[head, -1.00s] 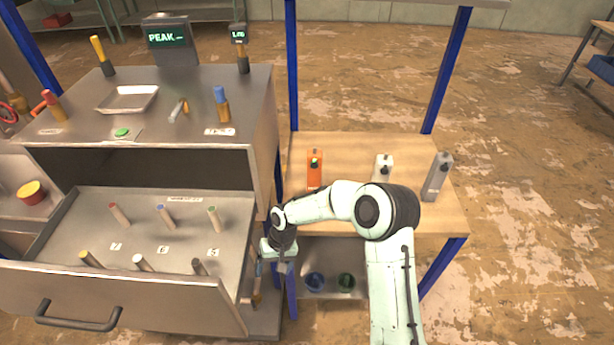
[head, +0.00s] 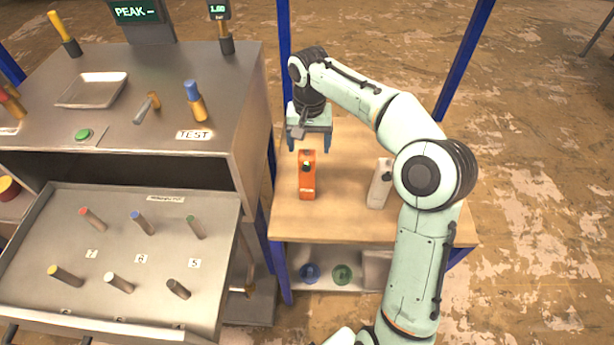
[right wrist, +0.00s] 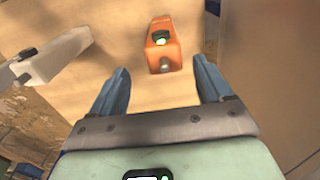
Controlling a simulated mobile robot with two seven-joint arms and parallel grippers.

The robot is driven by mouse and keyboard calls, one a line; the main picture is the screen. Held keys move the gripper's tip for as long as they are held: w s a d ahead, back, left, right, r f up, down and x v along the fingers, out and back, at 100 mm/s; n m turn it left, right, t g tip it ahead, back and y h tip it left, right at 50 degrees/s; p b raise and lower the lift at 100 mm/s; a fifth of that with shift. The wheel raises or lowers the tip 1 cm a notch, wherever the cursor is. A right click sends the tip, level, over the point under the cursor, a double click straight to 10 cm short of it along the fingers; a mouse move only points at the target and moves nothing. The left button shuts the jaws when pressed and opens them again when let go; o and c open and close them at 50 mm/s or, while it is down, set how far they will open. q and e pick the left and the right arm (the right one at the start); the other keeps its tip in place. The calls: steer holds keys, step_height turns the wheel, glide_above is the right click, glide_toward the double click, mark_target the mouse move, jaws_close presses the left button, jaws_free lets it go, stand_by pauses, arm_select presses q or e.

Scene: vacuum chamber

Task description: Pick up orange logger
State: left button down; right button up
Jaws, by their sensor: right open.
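The orange logger (head: 307,178) stands upright on the wooden shelf top, with a dark knob and green light near its top. It also shows in the right wrist view (right wrist: 162,50), ahead of the fingers and roughly between their lines. My right gripper (head: 308,143) is open and empty above the wooden top, just behind and above the logger in the head view. In the right wrist view its two blue fingers (right wrist: 163,88) are spread apart, with no contact on the logger visible. My left gripper is not in view.
A white-grey logger (head: 379,184) stands right of the orange one, partly by my arm; it also shows in the wrist view (right wrist: 52,58). Blue posts (head: 284,60) rise at the wooden top's (head: 335,222) corners. The metal cabinet (head: 250,120) and open drawer (head: 60,215) stand left.

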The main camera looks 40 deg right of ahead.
mark_target(307, 163)
step_height(307, 163, down, 8)
steer(key=shift+w+a+f+b, duration=0.15)
steer(key=shift+b, duration=0.2)
jaws_close()
